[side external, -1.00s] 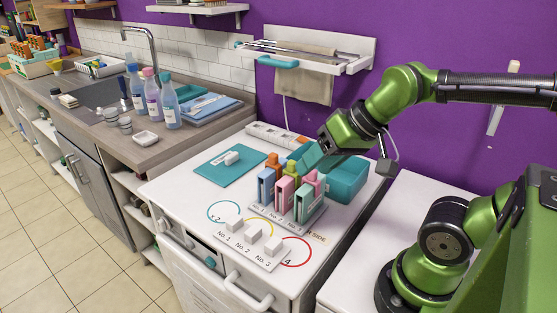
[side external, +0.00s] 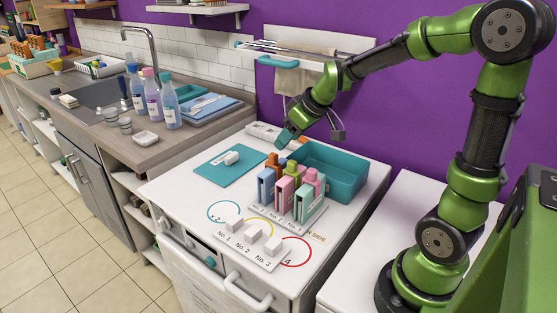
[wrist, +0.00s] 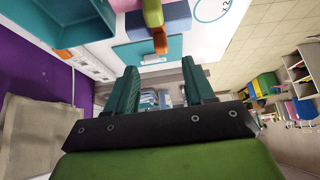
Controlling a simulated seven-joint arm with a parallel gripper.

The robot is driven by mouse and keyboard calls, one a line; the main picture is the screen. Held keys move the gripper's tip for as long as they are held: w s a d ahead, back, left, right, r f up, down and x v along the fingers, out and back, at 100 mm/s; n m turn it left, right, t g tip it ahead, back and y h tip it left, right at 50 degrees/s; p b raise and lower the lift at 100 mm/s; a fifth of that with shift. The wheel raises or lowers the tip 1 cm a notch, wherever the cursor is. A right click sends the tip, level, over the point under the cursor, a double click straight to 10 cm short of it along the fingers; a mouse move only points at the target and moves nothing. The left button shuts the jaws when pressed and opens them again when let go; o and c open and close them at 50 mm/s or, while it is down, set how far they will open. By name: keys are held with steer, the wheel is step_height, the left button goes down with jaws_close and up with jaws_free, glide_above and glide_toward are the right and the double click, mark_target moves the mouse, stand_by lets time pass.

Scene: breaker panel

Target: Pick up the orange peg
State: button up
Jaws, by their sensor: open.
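The orange peg (side external: 272,160) stands at the left end of a row of coloured pegs and blocks, above the blue block (side external: 265,184). In the wrist view the orange peg (wrist: 160,42) shows near the top, beyond the fingertips and beside the blue block. My gripper (side external: 284,141) is open and hangs behind and above the row, near the back of the counter. In the wrist view its two teal fingers (wrist: 160,73) are apart with nothing held between them. The orange peg's lower part is hidden.
A teal bin (side external: 345,178) stands right of the row. A teal mat (side external: 225,169) with a white object lies to the left. A white strip (side external: 265,131) lies at the back. White cubes (side external: 253,234) sit on a label plate in front. A wall rack (side external: 330,45) hangs behind.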

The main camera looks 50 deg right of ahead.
mark_target(274, 154)
steer(key=x, duration=0.9)
steer(key=shift+w+a, duration=0.1)
steer(key=shift+w, duration=0.05)
jaws_close()
